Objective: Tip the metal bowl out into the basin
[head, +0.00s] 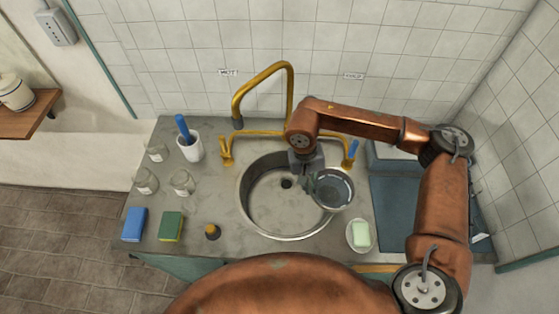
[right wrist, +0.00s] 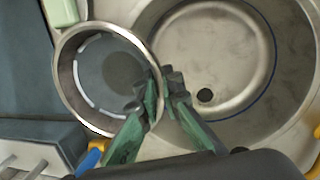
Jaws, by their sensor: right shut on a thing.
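The metal bowl (head: 332,190) is a small round steel bowl over the right part of the round steel basin (head: 262,228). My right gripper (head: 308,183) is shut on the bowl's left rim in the head view. The right wrist view shows the green fingers (right wrist: 162,92) pinching the rim of the bowl (right wrist: 72,62), with the basin (right wrist: 240,75) beside and below it. The bowl looks roughly upright, with bluish-grey contents or a reflection inside; I cannot tell which. The basin shows an open drain hole and looks empty. My left gripper is not in view.
A brass tap (head: 290,90) arches behind the basin. A soap dish (head: 360,237) lies right of it.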

